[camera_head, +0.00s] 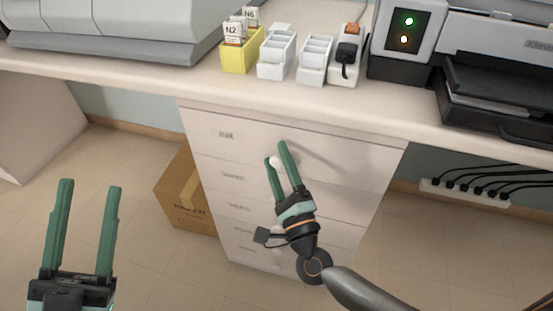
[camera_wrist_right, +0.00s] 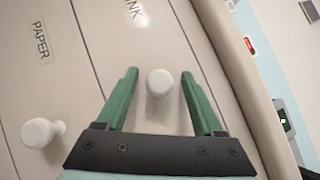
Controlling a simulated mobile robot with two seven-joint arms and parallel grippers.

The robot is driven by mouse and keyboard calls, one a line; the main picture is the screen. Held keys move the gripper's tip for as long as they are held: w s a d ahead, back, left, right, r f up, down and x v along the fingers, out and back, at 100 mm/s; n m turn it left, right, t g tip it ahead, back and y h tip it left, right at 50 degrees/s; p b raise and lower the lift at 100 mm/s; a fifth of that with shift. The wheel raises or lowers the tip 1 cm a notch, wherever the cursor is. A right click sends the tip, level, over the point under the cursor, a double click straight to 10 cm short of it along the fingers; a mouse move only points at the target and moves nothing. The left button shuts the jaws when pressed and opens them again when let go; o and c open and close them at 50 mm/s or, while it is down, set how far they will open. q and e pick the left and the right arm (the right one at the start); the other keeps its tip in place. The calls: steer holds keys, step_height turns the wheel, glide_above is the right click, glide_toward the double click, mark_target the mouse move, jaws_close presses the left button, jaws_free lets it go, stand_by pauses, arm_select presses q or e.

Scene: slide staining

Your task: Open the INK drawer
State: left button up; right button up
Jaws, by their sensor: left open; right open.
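The INK drawer (camera_head: 240,150) is the top drawer of the white cabinet under the counter, and its front looks flush with the others. Its label (camera_wrist_right: 137,12) shows in the right wrist view. Its round white knob (camera_wrist_right: 159,82) sits between the two green fingers of my right gripper (camera_wrist_right: 160,74), with a visible gap on each side. In the head view my right gripper (camera_head: 275,152) is open at this drawer's front, partly hiding the knob. My left gripper (camera_head: 91,186) is open and empty over the floor at the lower left.
The PAPER drawer (camera_wrist_right: 75,75) is directly below, with its own knob (camera_wrist_right: 42,132). The counter edge (camera_head: 280,110) overhangs the drawers. A cardboard box (camera_head: 178,195) stands on the floor left of the cabinet. A power strip (camera_head: 465,193) with several cables is to the right.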

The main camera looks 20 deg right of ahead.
steer(key=shift+c, duration=0.2)
jaws_close()
stand_by(1.1)
